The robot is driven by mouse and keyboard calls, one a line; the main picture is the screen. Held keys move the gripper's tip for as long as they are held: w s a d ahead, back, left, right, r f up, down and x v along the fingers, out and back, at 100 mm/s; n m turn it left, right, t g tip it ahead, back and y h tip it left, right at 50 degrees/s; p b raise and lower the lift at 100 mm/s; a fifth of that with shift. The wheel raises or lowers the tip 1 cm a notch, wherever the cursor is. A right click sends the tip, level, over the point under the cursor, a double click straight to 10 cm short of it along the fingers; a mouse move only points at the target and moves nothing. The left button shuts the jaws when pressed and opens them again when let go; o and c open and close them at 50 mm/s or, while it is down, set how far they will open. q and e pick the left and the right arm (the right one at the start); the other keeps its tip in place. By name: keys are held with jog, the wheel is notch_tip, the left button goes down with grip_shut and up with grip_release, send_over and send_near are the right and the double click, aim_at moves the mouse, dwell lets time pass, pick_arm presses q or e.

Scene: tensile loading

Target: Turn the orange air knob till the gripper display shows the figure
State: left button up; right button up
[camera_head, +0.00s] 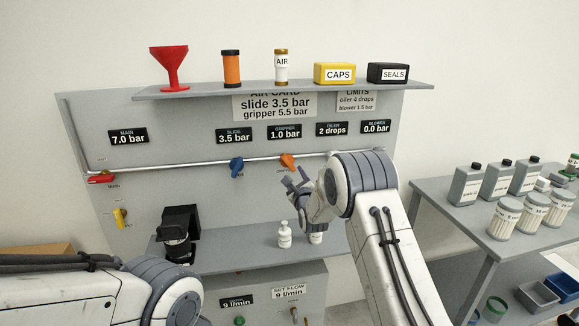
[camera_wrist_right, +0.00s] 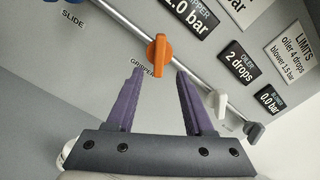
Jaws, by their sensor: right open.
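The orange air knob (camera_head: 287,161) sits on the silver pipe across the grey panel, under the gripper display (camera_head: 285,132), which reads 1.0 bar. The air card (camera_head: 274,106) above reads slide 3.5 bar, gripper 5.5 bar. In the right wrist view the orange knob (camera_wrist_right: 159,52) stands ahead of my right gripper (camera_wrist_right: 156,75), just beyond its purple fingertips. The right gripper (camera_head: 297,181) is open and empty, a little below the knob in the head view. My left arm shows at lower left; its gripper is out of view.
A blue slide knob (camera_head: 236,167) is left of the orange knob, and a white knob (camera_wrist_right: 254,131) is to its right. A shelf (camera_head: 250,255) below holds small white bottles (camera_head: 285,235). A side table with bottles (camera_head: 465,185) stands at right.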

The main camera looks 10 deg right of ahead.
aim_at(289, 164)
jog(key=shift+w+p, duration=0.65)
jog(key=shift+w, duration=3.1)
grip_shut()
